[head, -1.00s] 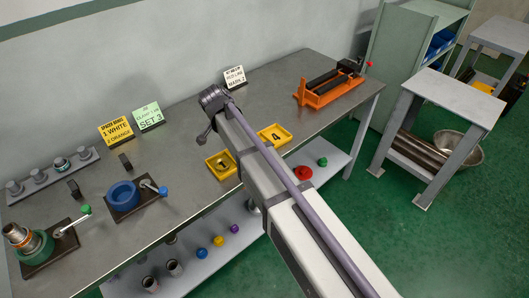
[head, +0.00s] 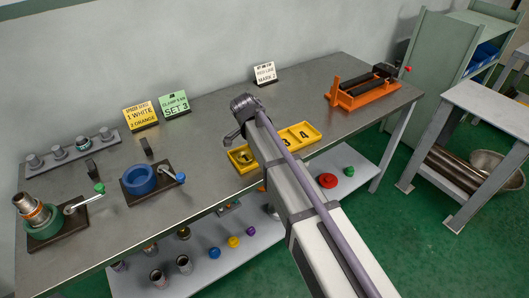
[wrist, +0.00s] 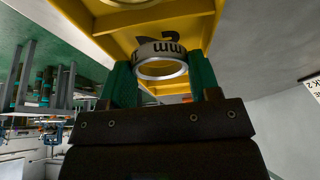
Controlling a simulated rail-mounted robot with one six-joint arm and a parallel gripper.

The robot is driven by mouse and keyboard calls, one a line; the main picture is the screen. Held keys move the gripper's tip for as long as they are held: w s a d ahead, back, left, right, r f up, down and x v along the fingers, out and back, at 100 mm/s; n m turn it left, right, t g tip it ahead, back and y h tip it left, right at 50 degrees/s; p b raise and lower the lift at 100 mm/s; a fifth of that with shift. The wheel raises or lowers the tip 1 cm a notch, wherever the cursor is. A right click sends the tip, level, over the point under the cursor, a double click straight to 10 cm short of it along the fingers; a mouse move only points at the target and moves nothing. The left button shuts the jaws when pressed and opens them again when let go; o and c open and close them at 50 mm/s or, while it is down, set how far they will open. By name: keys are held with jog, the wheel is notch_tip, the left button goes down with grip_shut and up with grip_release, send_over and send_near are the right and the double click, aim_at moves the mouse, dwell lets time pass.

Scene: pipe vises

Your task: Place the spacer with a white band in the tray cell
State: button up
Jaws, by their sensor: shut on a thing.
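In the wrist view my gripper (wrist: 161,82) has green fingers shut on a short ring, the spacer (wrist: 162,50), which has a pale band with dark markings. The spacer is at the yellow tray (wrist: 185,12), in front of a cell marked with a dark 2. I cannot tell whether it touches the cell floor. In the head view the yellow tray (head: 285,141) lies on the bench, with cells 3 and 4 clear to see. A brownish round shape shows in its left cell. My arm hides the gripper, the spacer and part of the tray there.
A blue vise (head: 139,180) and a green vise (head: 43,223) holding a pipe stand at left, before a rack (head: 77,158) with several posts. Cards stand along the wall, one reading 1 WHITE, 2 ORANGE (head: 141,117). An orange vise (head: 362,94) stands at right.

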notch_tip(320, 180, down, 2)
jog(key=shift+f+b, duration=0.2)
jog(key=shift+b, duration=0.15)
jog(key=shift+r+p, duration=0.3)
jog(key=shift+f, duration=0.25)
jog(key=shift+s+f+b, duration=0.15)
jog(key=shift+b, duration=0.4)
jog(key=shift+s+f, duration=0.1)
jog(key=shift+s, duration=0.1)
jog(key=o, duration=0.6)
jog(key=shift+s+d, duration=0.1)
jog(key=p+v, duration=0.8)
jog(key=w+p+v, duration=0.1)
jog(key=p+v, duration=0.3)
jog(key=shift+r, duration=0.5)
